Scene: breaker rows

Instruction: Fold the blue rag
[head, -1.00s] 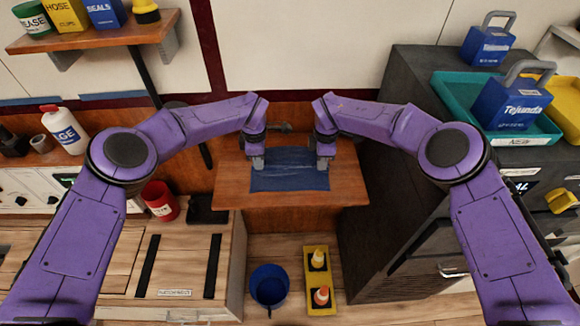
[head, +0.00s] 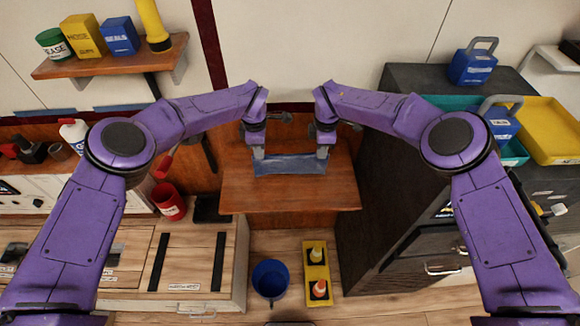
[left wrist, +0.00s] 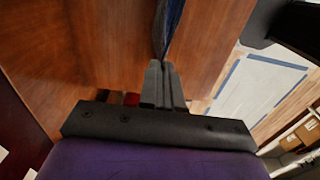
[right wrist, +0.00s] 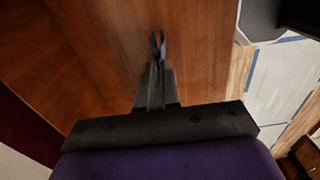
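The blue rag (head: 290,163) hangs as a narrow strip between my two grippers, over the back part of a small wooden table (head: 290,197). My left gripper (head: 259,154) is shut on the rag's left end; in the left wrist view the rag (left wrist: 168,25) runs edge-on up from the fingertips. My right gripper (head: 323,153) is shut on the right end; in the right wrist view only a small blue piece of the rag (right wrist: 158,45) shows at the fingertips. Whether the rag's lower edge touches the tabletop is hard to tell.
The table's front part is bare. A dark cabinet (head: 385,215) stands close on the right. A red cup (head: 168,200) is on the left counter. A blue bucket (head: 270,280) and a yellow tray (head: 309,260) with small cones are on the floor in front.

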